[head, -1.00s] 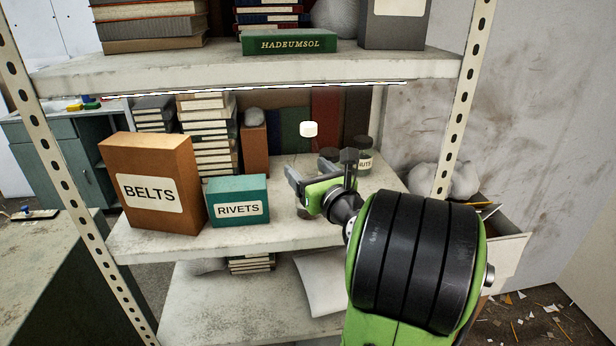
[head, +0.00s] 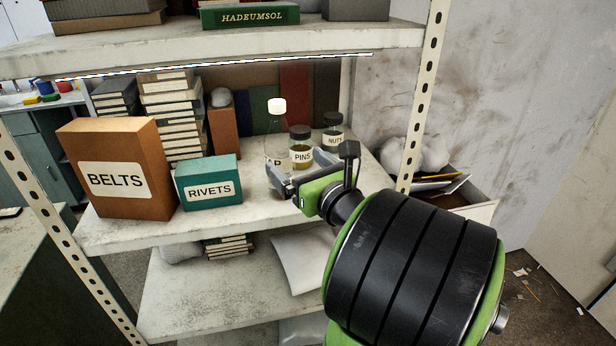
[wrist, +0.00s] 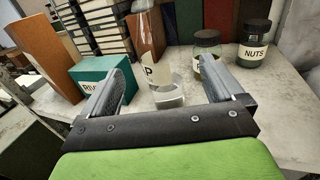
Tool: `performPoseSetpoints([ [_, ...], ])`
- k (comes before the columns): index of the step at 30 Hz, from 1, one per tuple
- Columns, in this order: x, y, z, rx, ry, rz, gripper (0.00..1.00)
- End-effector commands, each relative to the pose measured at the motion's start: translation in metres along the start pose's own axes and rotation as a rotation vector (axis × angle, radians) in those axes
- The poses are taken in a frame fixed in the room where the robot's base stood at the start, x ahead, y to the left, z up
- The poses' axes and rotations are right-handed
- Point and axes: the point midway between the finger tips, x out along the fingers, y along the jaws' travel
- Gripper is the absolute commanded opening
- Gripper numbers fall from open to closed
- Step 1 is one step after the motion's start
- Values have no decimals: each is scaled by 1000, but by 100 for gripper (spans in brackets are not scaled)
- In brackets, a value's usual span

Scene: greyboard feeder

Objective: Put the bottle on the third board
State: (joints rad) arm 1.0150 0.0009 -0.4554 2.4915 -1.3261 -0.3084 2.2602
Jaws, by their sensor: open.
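The bottle is clear, with a white cap (head: 277,106) and a pale label that reads "P" and is partly hidden. It stands upright on the middle board (head: 140,232), its lower part behind my gripper (head: 283,182) in the head view. In the wrist view the see-through bottle (wrist: 164,97) appears between the two fingers of my gripper (wrist: 162,68), its top cut off by the frame. My gripper is open and empty. I cannot tell how far the bottle sits between the fingers.
A PINS jar (head: 300,153) and a NUTS jar (head: 333,132) stand close behind right. A RIVETS box (head: 208,186) and a BELTS box (head: 115,170) stand left. The upper board (head: 190,50) is overhead; the lower board (head: 190,300) holds books and a white cushion (head: 304,260).

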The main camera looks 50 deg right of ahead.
Motion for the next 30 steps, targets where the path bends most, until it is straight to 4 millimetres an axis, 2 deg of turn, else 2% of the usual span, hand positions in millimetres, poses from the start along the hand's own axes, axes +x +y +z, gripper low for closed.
performPoseSetpoints([
  [3,-26,-1,-1,-1,-4,-4,94],
  [6,-39,0,-1,-2,-3,-1,94],
  [13,-43,4,0,-15,4,12,94],
  [14,-41,10,-2,-44,15,31,94],
  [15,-38,24,-8,-122,44,77,94],
  [17,-33,60,-22,-333,108,201,94],
  [19,-37,113,-48,-697,176,418,94],
  [21,-54,158,-75,-1114,192,661,94],
  [22,-64,172,-86,-1289,182,763,94],
  [25,-104,200,-112,-1849,78,1089,94],
  [27,-131,205,-121,-2196,-44,1290,94],
  [30,-162,201,-125,-2556,-230,1507,94],
])
